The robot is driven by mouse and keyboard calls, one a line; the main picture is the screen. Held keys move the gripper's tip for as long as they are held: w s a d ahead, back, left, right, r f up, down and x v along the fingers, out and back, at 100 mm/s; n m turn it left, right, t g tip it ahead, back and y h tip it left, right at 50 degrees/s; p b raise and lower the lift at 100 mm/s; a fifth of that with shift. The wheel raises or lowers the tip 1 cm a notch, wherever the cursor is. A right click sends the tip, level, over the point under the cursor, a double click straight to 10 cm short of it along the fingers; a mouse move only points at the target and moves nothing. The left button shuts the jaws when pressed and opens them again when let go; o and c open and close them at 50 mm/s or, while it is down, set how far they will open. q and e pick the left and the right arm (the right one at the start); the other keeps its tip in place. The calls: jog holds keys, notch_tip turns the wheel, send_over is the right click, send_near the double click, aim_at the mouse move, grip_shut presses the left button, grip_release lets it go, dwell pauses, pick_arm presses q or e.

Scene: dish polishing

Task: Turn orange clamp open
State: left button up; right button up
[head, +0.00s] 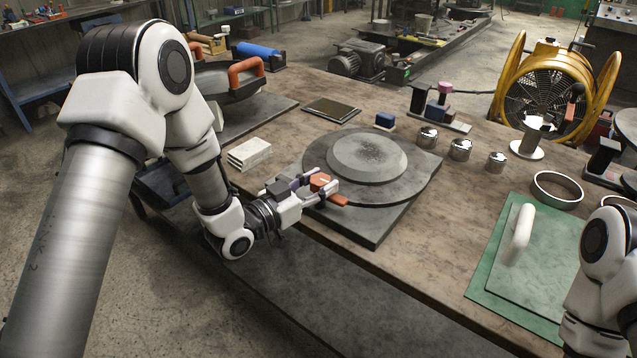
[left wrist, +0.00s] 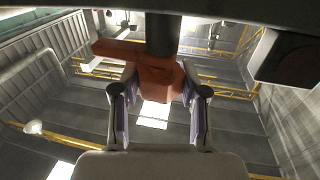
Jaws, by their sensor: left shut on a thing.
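The orange clamp (head: 336,198) sits at the near left edge of a dark round plate (head: 408,187). My left gripper (head: 318,187) is shut on the clamp. In the left wrist view the clamp (left wrist: 150,72) is between the two purple-padded fingers of the gripper (left wrist: 160,98), with its lever pointing left and a dark post behind it. The fingers partly hide the clamp. My right arm shows at the lower right edge, but its gripper is out of frame.
The square grey base (head: 372,232) lies under the plate. White blocks (head: 249,153) stand left of it, and several metal cups (head: 461,149) stand right of it. A green mat (head: 487,283) with a white-handled board lies at the right. The table front between is clear.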

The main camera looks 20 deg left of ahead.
pick_arm(q)
jog(key=shift+m+g+h, duration=0.5)
jog(key=shift+m+h, duration=0.1)
jog(key=shift+h, duration=0.2)
jog(key=o, duration=1.1)
jog(key=shift+w, duration=0.1)
jog(key=shift+o, duration=0.2)
jog(key=v, duration=1.2)
jog(key=shift+f, duration=0.1)
